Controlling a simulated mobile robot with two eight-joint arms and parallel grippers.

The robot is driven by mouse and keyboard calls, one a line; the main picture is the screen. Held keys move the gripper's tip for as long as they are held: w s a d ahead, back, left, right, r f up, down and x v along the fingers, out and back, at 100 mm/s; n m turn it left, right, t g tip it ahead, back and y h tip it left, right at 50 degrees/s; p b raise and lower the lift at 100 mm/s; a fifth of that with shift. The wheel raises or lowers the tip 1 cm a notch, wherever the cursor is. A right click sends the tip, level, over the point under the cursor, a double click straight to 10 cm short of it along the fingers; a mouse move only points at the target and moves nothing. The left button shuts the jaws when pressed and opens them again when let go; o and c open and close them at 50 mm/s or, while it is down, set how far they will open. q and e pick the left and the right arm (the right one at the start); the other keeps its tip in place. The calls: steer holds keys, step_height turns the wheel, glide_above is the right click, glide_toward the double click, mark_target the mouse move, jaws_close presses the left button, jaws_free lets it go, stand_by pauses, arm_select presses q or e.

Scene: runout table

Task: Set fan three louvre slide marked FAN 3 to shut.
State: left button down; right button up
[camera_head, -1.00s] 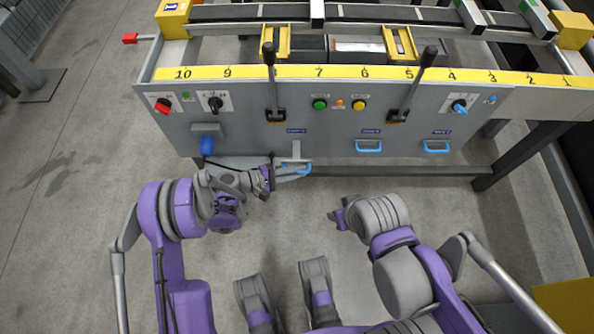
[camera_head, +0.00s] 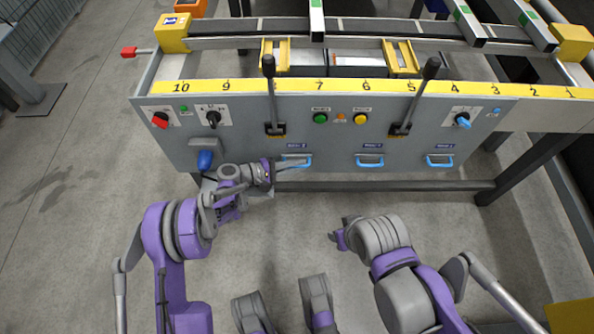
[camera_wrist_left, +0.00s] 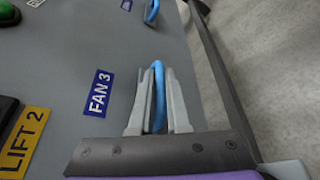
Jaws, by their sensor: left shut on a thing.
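The FAN 3 slide's blue handle (camera_head: 303,160) is on the front of the grey panel, close against it and level with the two other blue handles. In the left wrist view the blue handle (camera_wrist_left: 158,90) stands between the two grey fingers, beside the blue FAN 3 label (camera_wrist_left: 98,93). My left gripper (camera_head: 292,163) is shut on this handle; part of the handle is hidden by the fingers. My right gripper (camera_head: 338,238) hangs low in front of the panel, away from everything; its fingers are too small to read.
Two similar handles, the middle one (camera_head: 370,162) and the right one (camera_head: 440,161), are to the right. A blue knob (camera_head: 205,159) sticks out left of my gripper. Two black levers (camera_head: 269,85) (camera_head: 422,85) rise above. The floor before the panel is clear.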

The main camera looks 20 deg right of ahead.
arm_select(q)
steer(key=c, duration=1.2)
jaws_free()
steer(key=shift+o, duration=0.2)
steer(key=p+v, duration=0.1)
steer(key=v, duration=0.9)
steer(key=shift+a, duration=0.45)
steer(key=shift+s, duration=0.1)
